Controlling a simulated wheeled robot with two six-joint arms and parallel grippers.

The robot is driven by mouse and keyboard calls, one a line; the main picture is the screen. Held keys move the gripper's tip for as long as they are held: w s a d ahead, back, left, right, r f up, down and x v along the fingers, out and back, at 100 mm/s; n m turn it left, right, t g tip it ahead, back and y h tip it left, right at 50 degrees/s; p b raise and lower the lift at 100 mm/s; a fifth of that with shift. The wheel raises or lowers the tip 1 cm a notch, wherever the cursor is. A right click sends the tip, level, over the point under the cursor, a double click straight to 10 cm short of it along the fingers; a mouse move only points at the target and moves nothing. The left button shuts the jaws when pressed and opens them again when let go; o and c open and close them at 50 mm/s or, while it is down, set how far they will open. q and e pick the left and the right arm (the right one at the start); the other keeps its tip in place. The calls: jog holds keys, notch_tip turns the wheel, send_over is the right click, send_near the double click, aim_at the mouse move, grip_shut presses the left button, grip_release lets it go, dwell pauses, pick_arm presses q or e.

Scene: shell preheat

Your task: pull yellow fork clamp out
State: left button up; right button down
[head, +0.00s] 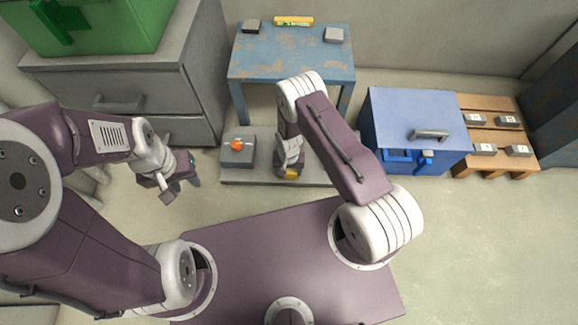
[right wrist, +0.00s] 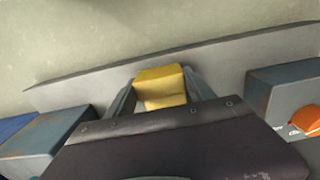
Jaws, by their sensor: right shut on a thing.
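The yellow fork clamp (head: 292,173) shows as a small yellow piece under my right gripper (head: 291,166), low at the front of the grey base plate (head: 320,176). In the right wrist view the yellow clamp (right wrist: 161,87) sits between the two fingers of my right gripper (right wrist: 158,95), which is shut on it. The gripper's dark body hides its lower part, so I cannot tell how it is seated. My left gripper (head: 180,187) hangs empty above the floor at the left, its fingers apart.
A grey box with an orange knob (head: 236,146) stands left of the clamp; the knob also shows in the right wrist view (right wrist: 305,119). A blue table (head: 290,60) is behind. A blue chest (head: 405,120) and a wooden pallet (head: 490,102) with grey blocks are right. A grey cabinet (head: 150,90) is left.

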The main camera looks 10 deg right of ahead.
jog(key=shift+s+a+r, duration=0.15)
jog(key=shift+s+a, duration=0.05)
jog(key=shift+s, duration=0.65)
jog(key=shift+c, duration=1.8)
grip_release()
pick_arm(q)
jog(key=shift+s+a+r, duration=0.15)
jog(key=shift+s+r, duration=0.15)
jog(key=shift+s, duration=0.1)
notch_tip(320, 180, up, 7)
jog(key=p, duration=0.6)
jog(key=shift+f+p, duration=0.2)
jog(key=shift+p, duration=0.15)
pick_arm(e)
notch_tip(320, 180, up, 9)
